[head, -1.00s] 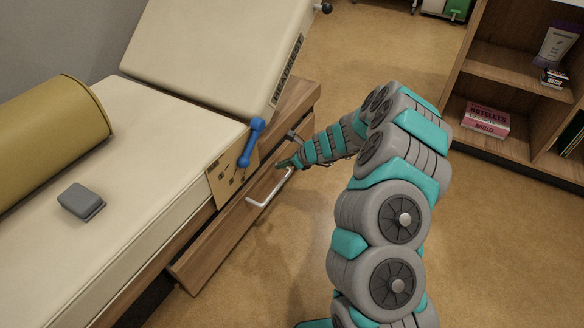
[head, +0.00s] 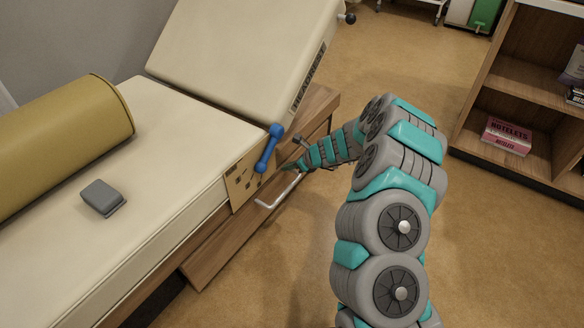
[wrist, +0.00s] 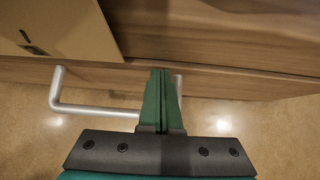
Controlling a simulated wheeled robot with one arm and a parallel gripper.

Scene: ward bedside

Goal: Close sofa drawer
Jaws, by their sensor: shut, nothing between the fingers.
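The sofa drawer (head: 212,258) has a wooden front under the cream sofa bed, and it stands out a little from the frame. Its silver bar handle (head: 272,204) sticks out from the front; the handle also shows in the wrist view (wrist: 95,110). My gripper (head: 296,165) is shut and empty at the drawer front, near the handle's far end. In the wrist view the two green fingers (wrist: 161,95) lie together, pointing at the drawer's top edge and overlapping the handle's right part. I cannot tell whether they touch the drawer or the handle.
A blue dumbbell (head: 268,149) lies at the sofa's edge by a tan board (head: 242,186). A grey block (head: 103,197) and a yellow bolster (head: 65,145) rest on the sofa. A shelf unit (head: 480,150) stands right. The floor between is clear.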

